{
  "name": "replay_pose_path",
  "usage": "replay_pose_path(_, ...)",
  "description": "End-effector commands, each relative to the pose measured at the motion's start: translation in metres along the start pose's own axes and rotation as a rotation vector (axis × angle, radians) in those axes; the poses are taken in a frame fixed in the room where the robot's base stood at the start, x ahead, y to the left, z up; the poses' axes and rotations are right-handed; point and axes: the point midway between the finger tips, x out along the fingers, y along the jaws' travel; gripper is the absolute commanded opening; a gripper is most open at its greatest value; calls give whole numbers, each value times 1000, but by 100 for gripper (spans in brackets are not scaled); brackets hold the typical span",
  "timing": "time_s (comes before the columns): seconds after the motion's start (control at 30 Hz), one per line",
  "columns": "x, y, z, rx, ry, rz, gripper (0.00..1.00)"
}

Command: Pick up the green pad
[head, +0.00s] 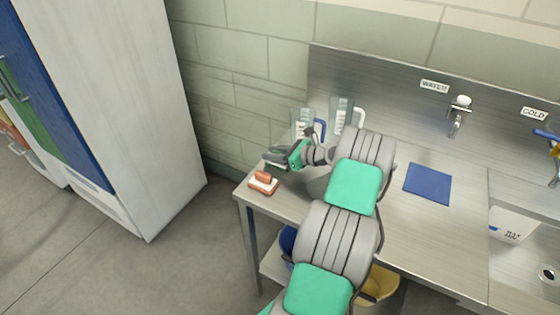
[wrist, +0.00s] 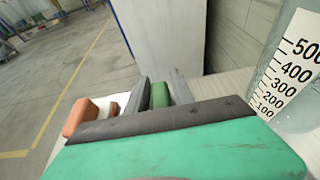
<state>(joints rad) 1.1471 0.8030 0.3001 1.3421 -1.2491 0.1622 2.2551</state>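The green pad (wrist: 160,95) is between the two grey fingers of my gripper (wrist: 161,92) in the wrist view. The fingers press close on both its sides, with no clear gap. In the head view my gripper (head: 272,158) is at the left end of the steel counter (head: 408,225), and the pad is mostly hidden there. I cannot tell whether the pad touches the counter.
An orange block on a white-and-orange base (head: 263,183) lies just in front of my gripper. Clear measuring jugs (head: 341,113) stand behind, near the wall. A blue mat (head: 428,184) lies right of my arm. A tall white cabinet (head: 125,100) stands left.

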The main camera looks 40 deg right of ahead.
Motion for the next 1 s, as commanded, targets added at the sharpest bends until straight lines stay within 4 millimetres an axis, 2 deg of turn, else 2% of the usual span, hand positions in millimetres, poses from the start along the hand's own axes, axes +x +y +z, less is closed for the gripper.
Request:
replay_pose_path(0.03, 0, 0, 0, 0, 0, 0, 24)
replay_pose_path(0.33, 0, 0, 0, 0, 0, 0, 0)
replay_pose_path(0.83, -1, 0, 1, -1, 0, 0, 0)
replay_pose_path(1.0, -5, -1, 14, -5, -1, -1, 0)
